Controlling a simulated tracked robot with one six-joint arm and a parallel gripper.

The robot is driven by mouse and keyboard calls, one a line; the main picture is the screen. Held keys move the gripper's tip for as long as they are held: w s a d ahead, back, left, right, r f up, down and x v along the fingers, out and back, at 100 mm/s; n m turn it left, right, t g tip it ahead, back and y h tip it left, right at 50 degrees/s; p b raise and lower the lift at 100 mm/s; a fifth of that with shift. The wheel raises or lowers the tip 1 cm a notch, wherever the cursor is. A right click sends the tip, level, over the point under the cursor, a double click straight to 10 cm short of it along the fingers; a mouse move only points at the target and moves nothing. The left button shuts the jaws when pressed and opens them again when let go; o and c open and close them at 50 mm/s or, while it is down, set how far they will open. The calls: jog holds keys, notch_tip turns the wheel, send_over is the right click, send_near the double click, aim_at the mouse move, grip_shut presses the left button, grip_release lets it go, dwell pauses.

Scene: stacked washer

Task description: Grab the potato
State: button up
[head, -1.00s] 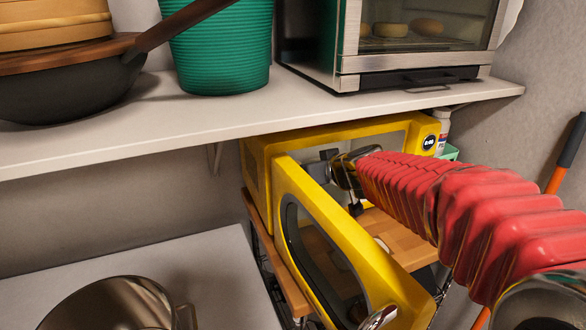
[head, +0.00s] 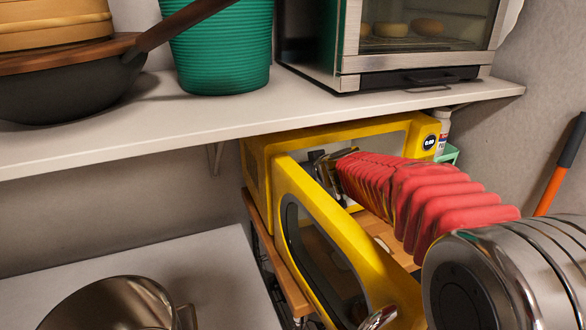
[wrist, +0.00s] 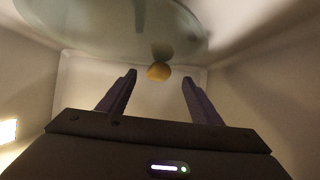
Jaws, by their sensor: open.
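In the wrist view a small yellow, rounded thing (wrist: 158,72), likely the potato, sits ahead of my gripper (wrist: 159,80). It lies between the lines of the two fingers and beyond their tips, near the edge of a round glass plate (wrist: 100,25). A darker round shape touches it, perhaps its reflection. My gripper is open and empty. In the head view my red-sleeved arm reaches into the yellow microwave (head: 258,170), whose door (head: 340,235) stands open. The potato is hidden there, and the fingers cannot be made out.
The white shelf (head: 190,115) runs just above the microwave. It holds a green basket (head: 222,50), a dark pan (head: 70,90) and a toaster oven (head: 400,60). The open door stands left of my arm. The microwave's pale inner walls (wrist: 255,95) enclose my gripper.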

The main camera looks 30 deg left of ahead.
jog(key=shift+w+a, duration=0.1)
jog(key=shift+x, duration=2.5)
jog(key=shift+w+r, duration=0.1)
jog(key=shift+r, duration=0.1)
jog(key=shift+c, duration=0.2)
jog(key=c, duration=1.2)
jog(key=shift+r, duration=0.15)
